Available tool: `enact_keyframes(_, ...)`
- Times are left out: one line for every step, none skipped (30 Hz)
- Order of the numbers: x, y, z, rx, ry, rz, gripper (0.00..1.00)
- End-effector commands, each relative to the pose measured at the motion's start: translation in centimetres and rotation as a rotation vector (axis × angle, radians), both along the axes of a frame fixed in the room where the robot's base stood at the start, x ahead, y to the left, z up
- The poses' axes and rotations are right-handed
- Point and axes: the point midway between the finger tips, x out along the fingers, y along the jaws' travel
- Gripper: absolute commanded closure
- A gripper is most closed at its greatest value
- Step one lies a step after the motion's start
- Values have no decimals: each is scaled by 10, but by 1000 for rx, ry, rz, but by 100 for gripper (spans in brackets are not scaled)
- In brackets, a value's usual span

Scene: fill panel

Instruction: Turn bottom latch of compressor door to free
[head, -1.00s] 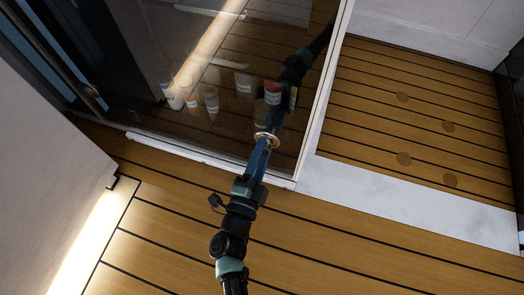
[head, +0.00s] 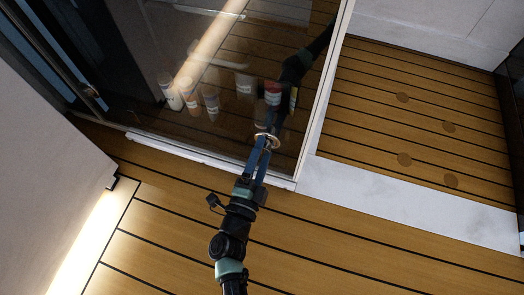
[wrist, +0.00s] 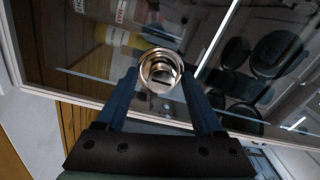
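The bottom latch is a round, shiny metal knob with a slot-like bar across its middle, set low on the dark glass compressor door (head: 225,120). It shows in the head view (head: 266,140) and the wrist view (wrist: 161,70). My gripper (wrist: 160,76) has two blue fingers spread apart, with their tips on either side of the latch. In the head view my gripper (head: 264,146) reaches up to the door, with a gap between the fingers. I cannot tell whether either finger touches the latch.
A white sill (head: 410,205) lies to the right. Open plank floor (head: 380,262) lies in front. A grey wall (head: 50,140) stands at the left.

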Motion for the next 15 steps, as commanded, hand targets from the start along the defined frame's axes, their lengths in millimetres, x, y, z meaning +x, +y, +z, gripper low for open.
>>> enact_keyframes(0,0,1,0,-1,0,31)
enact_keyframes(0,0,1,0,-1,0,31)
enact_keyframes(0,0,1,-2,-2,0,31)
enact_keyframes(0,0,1,-2,-2,0,31)
enact_keyframes(0,0,1,-2,-2,0,31)
enact_keyframes(0,0,1,-2,-2,0,31)
enact_keyframes(-1,1,1,-2,-2,0,31)
enact_keyframes(-2,1,2,-2,-2,0,31)
enact_keyframes(-5,2,2,-2,0,1,31)
enact_keyframes(-8,3,2,-3,1,2,31)
enact_keyframes(-12,5,2,-3,3,2,31)
enact_keyframes(-18,7,2,-2,2,2,31)
enact_keyframes(-24,8,3,-2,3,1,31)
enact_keyframes(-30,10,3,-3,5,2,31)
enact_keyframes(-38,13,3,-4,5,2,31)
